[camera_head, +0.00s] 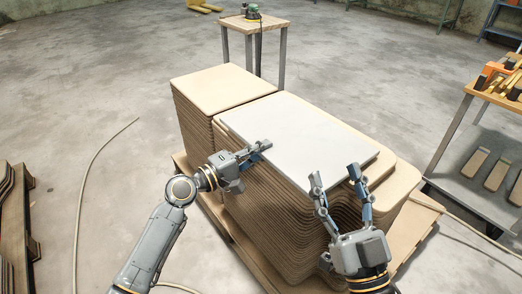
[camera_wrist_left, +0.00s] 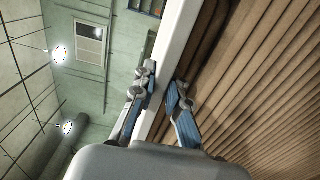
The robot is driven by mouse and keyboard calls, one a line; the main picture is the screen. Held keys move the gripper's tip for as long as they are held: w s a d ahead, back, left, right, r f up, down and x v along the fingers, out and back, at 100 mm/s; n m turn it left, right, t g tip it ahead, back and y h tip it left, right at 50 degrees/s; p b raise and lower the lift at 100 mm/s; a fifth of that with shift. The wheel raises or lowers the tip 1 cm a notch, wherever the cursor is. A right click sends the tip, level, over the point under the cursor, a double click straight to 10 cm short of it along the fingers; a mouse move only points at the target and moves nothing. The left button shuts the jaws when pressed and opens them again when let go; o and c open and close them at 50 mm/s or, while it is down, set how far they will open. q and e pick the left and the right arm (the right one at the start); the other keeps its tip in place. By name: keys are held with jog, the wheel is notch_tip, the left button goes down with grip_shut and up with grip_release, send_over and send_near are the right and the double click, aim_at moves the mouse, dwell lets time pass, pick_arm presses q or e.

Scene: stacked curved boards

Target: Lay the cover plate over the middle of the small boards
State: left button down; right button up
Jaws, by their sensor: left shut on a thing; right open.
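The white cover plate (camera_head: 295,132) lies over the top of the near stack of small curved boards (camera_head: 265,185), covering most of it. Board edges show at its left and right ends. My left gripper (camera_head: 262,148) is shut on the plate's front-left edge. In the left wrist view the left gripper (camera_wrist_left: 166,92) has one finger on each side of the plate's edge (camera_wrist_left: 170,50), beside the layered boards (camera_wrist_left: 255,80). My right gripper (camera_head: 335,180) is open, fingers spread upward, at the plate's front-right corner. Whether it touches the plate I cannot tell.
A second board stack (camera_head: 222,86) stands behind on the left. Both stand on a wooden pallet (camera_head: 240,240). A small wooden table (camera_head: 253,24) is at the back, and a shelf with tools (camera_head: 495,90) at the right.

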pick_arm(q)
jog(key=shift+f, duration=0.1)
pick_arm(e)
jog(key=shift+s+r+t, duration=0.4)
jog(key=shift+r+t, duration=0.2)
jog(key=shift+r, duration=0.15)
pick_arm(q)
jog(key=shift+f+b, duration=0.35)
jog(key=shift+b, duration=0.15)
pick_arm(e)
jog(key=shift+s+d+r+t+y, duration=0.1)
jog(key=shift+s+r+t+y, duration=0.5)
jog(key=shift+s+r+t, duration=0.3)
dwell(0.8)
pick_arm(q)
jog(key=c, duration=1.4)
grip_release()
pick_arm(e)
jog(key=shift+s, duration=0.15)
pick_arm(q)
jog(key=shift+f, duration=0.2)
pick_arm(e)
jog(key=shift+s+r, duration=0.1)
jog(key=shift+s+r, duration=0.2)
jog(key=shift+s+r, duration=0.1)
jog(key=shift+s, duration=0.05)
